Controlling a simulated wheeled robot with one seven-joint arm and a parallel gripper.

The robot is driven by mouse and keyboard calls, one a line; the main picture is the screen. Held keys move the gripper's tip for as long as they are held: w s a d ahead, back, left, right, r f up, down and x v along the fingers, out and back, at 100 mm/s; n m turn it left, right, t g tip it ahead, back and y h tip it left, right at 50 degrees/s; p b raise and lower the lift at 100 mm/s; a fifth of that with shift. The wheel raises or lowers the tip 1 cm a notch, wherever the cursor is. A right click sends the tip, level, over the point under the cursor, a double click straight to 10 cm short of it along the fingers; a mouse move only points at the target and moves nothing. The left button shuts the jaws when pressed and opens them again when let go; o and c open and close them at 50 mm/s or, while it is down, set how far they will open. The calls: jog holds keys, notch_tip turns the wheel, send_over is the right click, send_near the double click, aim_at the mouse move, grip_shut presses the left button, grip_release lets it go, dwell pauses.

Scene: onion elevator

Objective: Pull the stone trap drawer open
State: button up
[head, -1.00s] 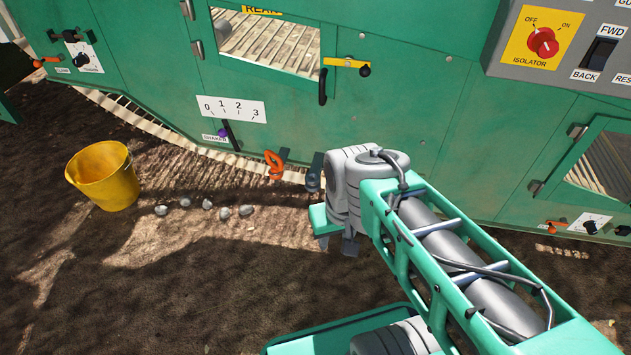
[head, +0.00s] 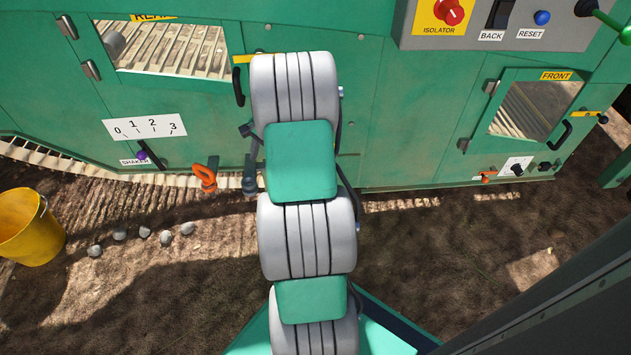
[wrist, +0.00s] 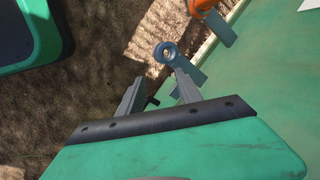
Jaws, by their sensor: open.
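A dark grey handle with a ring end (head: 250,178) sticks out low on the green machine in the head view, just left of my arm. In the wrist view the blue-grey ring (wrist: 166,52) lies just beyond my fingertips. My gripper (wrist: 160,75) is open, its two grey fingers pointing at the ring, with nothing seen between them. An orange latch (head: 205,177) is left of the ring, and it also shows in the wrist view (wrist: 202,6). I cannot make out the drawer's outline.
The green machine wall (head: 400,130) runs across the back. A yellow bucket (head: 28,235) and several stones (head: 142,232) lie on the ground at left. A control panel (head: 480,22) is at upper right. Brown ground is clear right of my arm.

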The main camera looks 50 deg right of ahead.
jog(key=s+d+f+m+t, duration=0.1)
jog(key=s+d+f+m, duration=0.4)
jog(key=d+f, duration=0.3)
jog(key=s+d+f+m+t, duration=0.1)
jog(key=s+d+f+m, duration=0.35)
jog(key=d+f, duration=0.35)
jog(key=f+b, duration=0.1)
jog(key=w+f+b, duration=0.1)
jog(key=f, duration=0.1)
jog(key=d+f+b, duration=0.1)
jog(key=f, duration=0.1)
jog(key=shift+w+f, duration=0.15)
jog(key=shift+w, duration=0.1)
jog(key=shift+w+f+b, duration=0.3)
jog(key=shift+f+b, duration=0.05)
jog(key=shift+f, duration=0.05)
jog(key=shift+a, duration=0.1)
jog(key=shift+c, duration=0.2)
grip_shut()
